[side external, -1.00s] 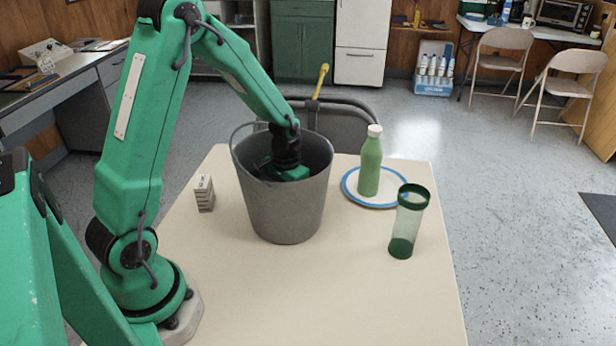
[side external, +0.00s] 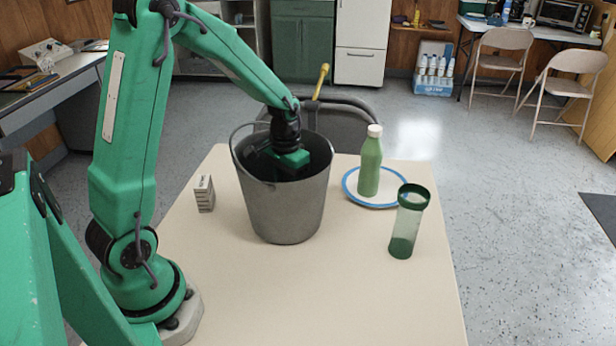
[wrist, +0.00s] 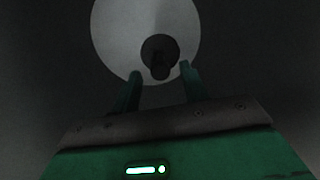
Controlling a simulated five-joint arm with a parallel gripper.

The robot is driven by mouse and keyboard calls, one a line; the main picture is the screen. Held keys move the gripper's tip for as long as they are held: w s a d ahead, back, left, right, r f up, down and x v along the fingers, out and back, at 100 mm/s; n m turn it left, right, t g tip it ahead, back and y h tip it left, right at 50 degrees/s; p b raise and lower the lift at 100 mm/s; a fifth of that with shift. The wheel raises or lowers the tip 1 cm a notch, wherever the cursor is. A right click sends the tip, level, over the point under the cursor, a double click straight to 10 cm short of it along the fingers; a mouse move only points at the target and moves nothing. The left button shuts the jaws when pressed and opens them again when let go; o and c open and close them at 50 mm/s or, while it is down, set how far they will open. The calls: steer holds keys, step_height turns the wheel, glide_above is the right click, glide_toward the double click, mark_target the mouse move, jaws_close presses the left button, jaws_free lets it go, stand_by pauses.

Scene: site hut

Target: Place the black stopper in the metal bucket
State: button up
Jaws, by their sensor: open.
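The metal bucket (side external: 285,210) stands upright on the table, grey with a raised handle. My gripper reaches down into its mouth; in the side view its fingers are hidden by the bucket wall. In the wrist view my gripper (wrist: 160,71) is open, its two green fingers apart. The black stopper (wrist: 159,50) shows beyond the fingertips, against the pale round bottom of the bucket (wrist: 112,30). It appears to rest there, apart from both fingers. The stopper is hidden in the side view.
A small grey box (side external: 204,193) stands left of the bucket. To the right are a green bottle (side external: 369,168) on a blue-rimmed plate (side external: 350,190) and a clear tumbler with green rim (side external: 408,222). The table's front (side external: 330,300) is clear.

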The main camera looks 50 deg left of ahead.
step_height(320, 180, up, 8)
stand_by(0.4)
stand_by(0.5)
steer(key=s+d+r+m+t, duration=0.1)
steer(key=s+d+r+t, duration=0.1)
steer(key=s+d+r, duration=0.3)
steer(key=s+d+r+t, duration=0.3)
steer(key=s+d+r, duration=0.2)
steer(key=s, duration=0.5)
steer(key=shift+d+r+m+t, duration=0.15)
steer(key=shift+d+m+t, duration=0.15)
steer(key=shift+m, duration=0.1)
